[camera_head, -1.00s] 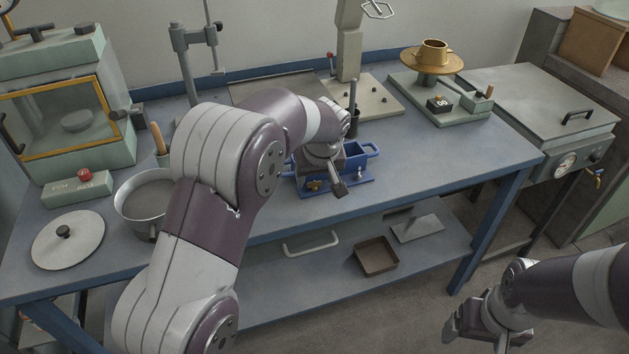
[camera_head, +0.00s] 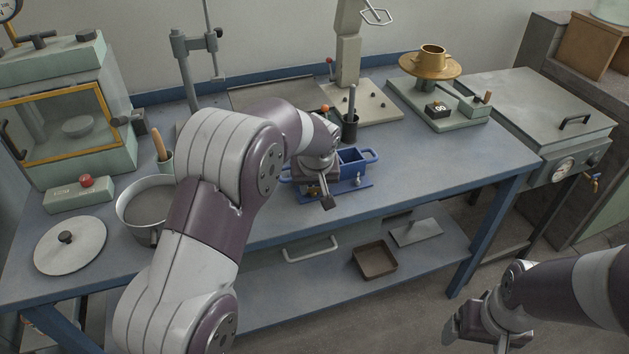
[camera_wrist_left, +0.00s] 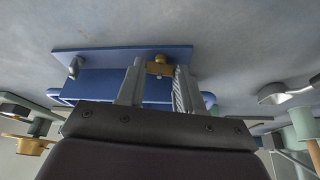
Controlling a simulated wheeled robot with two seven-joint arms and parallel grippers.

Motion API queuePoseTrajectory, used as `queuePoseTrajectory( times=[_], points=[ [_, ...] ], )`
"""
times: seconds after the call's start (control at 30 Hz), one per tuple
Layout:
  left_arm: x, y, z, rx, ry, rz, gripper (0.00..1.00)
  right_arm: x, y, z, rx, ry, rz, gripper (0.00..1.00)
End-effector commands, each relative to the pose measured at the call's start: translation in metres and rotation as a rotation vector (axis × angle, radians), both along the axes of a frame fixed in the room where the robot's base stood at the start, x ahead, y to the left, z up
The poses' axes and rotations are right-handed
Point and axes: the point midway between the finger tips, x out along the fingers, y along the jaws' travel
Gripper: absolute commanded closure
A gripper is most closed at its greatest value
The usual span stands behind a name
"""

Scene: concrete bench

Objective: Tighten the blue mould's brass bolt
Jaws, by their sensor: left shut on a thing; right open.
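The blue mould (camera_head: 353,156) stands on its blue base plate near the front edge of the bench. It also shows in the left wrist view (camera_wrist_left: 100,82). My left gripper (camera_head: 325,196) is at the left part of the mould's front side and hides the brass bolt in the head view. In the left wrist view the brass bolt (camera_wrist_left: 158,68) sits between the fingers of the left gripper (camera_wrist_left: 161,75), which is shut on it. A silver bolt (camera_head: 357,182) is at the right of the mould's front. My right gripper (camera_head: 474,325) is open and empty, low at the right, away from the bench.
A dark cup with a grey rod (camera_head: 350,128) stands just behind the mould. A metal pot (camera_head: 147,206) and a round lid (camera_head: 70,246) are at the left. A brass-coloured turntable (camera_head: 431,67) is at the back right. The bench right of the mould is clear.

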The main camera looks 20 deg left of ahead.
Motion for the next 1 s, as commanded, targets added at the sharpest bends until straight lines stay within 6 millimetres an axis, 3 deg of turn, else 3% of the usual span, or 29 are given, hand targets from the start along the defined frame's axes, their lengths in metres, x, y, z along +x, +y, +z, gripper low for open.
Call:
queuePoseTrajectory(
  times=[0.13, 0.17, 0.23, 0.57, 1.0],
  points=[
    [0.000, 0.000, 0.000, 0.000, -0.001, 0.000, 0.95, 0.000, 0.000, -0.001, 0.000, 0.000, 0.000, 0.15],
    [0.000, 0.000, 0.000, 0.000, -0.001, 0.000, 0.61, 0.000, 0.000, -0.001, 0.000, 0.000, 0.000, 0.15],
    [0.000, 0.000, 0.000, 0.000, -0.001, 0.000, 0.38, 0.000, 0.000, -0.001, 0.000, 0.000, 0.000, 0.15],
    [-0.001, -0.001, 0.005, 0.000, -0.002, 0.001, 0.38, 0.000, 0.000, 0.000, 0.000, 0.000, 0.000, 0.15],
    [-0.038, -0.014, 0.101, -0.001, -0.003, -0.001, 0.38, 0.000, 0.000, 0.012, 0.000, 0.000, 0.000, 0.15]
  ],
)
